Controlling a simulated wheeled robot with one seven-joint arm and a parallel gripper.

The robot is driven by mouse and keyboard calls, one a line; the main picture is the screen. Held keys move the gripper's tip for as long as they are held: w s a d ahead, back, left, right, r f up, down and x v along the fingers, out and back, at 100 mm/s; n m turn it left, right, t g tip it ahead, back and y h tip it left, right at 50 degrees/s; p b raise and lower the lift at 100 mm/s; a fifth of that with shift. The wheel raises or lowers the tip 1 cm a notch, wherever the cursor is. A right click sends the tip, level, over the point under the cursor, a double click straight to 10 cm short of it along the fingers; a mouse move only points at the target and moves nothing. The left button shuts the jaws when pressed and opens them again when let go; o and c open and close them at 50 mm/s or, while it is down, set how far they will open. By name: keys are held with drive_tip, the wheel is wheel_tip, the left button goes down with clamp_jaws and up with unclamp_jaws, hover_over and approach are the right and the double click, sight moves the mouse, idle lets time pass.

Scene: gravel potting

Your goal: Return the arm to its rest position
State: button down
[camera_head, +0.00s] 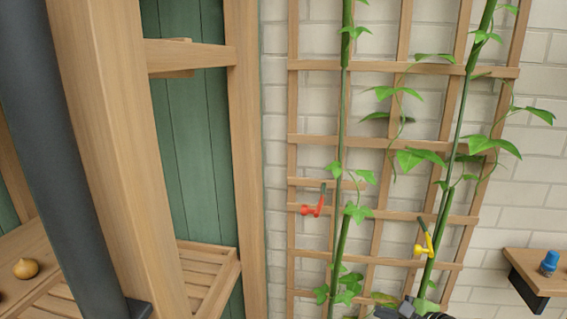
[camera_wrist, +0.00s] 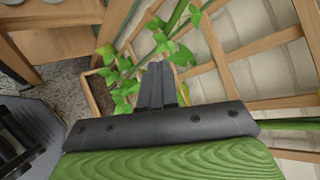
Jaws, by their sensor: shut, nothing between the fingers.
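My gripper (camera_wrist: 156,72) shows in the wrist view with its two dark fingers together and nothing between them. It points toward the foot of the trellis (camera_wrist: 205,60), with green vine leaves (camera_wrist: 125,85) just beyond the fingertips. I cannot tell whether the fingers touch the leaves. In the head view, a dark grey part of my arm (camera_head: 408,310) shows at the bottom edge, in front of the vines. The rest of the arm is hidden below the frame.
The wooden trellis (camera_head: 375,140) carries two green stems, with a red clip (camera_head: 313,208) and a yellow clip (camera_head: 425,243). A small shelf (camera_head: 540,285) holds a blue object (camera_head: 549,262) at right. A wooden shelf unit (camera_head: 90,120) stands at left. A planter (camera_wrist: 92,98) sits on gravel.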

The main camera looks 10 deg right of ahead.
drive_tip(key=s+a+r+n+g+h, duration=0.3)
drive_tip(key=s+a+n+g, duration=0.2)
drive_tip(key=s+a+n, duration=0.55)
drive_tip(key=s+a+r+n+h, duration=0.1)
drive_tip(key=s+r+n, duration=0.3)
drive_tip(key=s+n, duration=0.6)
drive_tip(key=shift+s+r+h, duration=0.4)
drive_tip(key=shift+s+h, duration=0.1)
drive_tip(key=shift+s, duration=0.45)
drive_tip(key=shift+a+n, duration=0.15)
drive_tip(key=shift+n, duration=0.2)
